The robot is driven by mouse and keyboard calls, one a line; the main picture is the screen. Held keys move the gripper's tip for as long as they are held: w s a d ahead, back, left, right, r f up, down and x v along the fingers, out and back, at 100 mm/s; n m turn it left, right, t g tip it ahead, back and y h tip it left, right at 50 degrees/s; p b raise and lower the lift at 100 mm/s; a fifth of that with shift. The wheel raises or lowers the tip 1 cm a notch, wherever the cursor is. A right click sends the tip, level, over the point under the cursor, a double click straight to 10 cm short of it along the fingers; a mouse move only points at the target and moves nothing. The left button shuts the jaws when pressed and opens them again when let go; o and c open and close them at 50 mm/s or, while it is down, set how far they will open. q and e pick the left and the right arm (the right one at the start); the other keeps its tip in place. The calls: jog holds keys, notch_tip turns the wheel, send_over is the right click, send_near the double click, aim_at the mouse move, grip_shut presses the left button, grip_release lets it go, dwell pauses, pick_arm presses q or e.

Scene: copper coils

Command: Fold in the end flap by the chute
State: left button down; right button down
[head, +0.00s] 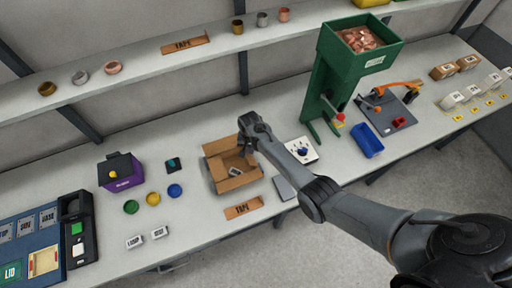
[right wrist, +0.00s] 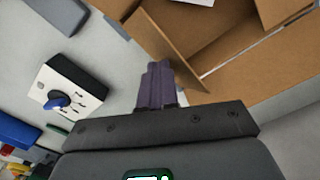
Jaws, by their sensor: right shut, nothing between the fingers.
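An open cardboard box (head: 222,181) stands on the table left of the green chute machine (head: 323,90), with flaps up or spread and a pale item (head: 235,171) inside. My right gripper (head: 243,152) is over the box's back right side, its fingers shut and empty. In the right wrist view the closed dark fingers (right wrist: 158,84) point at the end flap (right wrist: 163,44) on the chute side. The flap slants up from the box (right wrist: 255,70); I cannot tell whether the fingers touch it. My left gripper is not in view.
A white panel with a blue knob (head: 302,150) and a grey flat block (head: 284,188) lie right of the box. A blue bin (head: 367,141) stands further right.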

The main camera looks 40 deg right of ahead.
jog(key=shift+a, duration=0.15)
jog(key=shift+w, duration=0.1)
jog(key=shift+w+a+f+b, duration=0.15)
jog(key=shift+a+f+b, duration=0.15)
jog(key=shift+a, duration=0.3)
jog(key=shift+w+a+f+b, duration=0.15)
jog(key=shift+a+b, duration=0.1)
jog(key=shift+a, duration=0.3)
dwell(0.3)
jog(key=shift+f+b, duration=0.4)
jog(key=shift+f, duration=0.05)
jog(key=shift+f+b, duration=0.5)
jog(key=shift+f, duration=0.2)
jog(key=shift+r, duration=0.1)
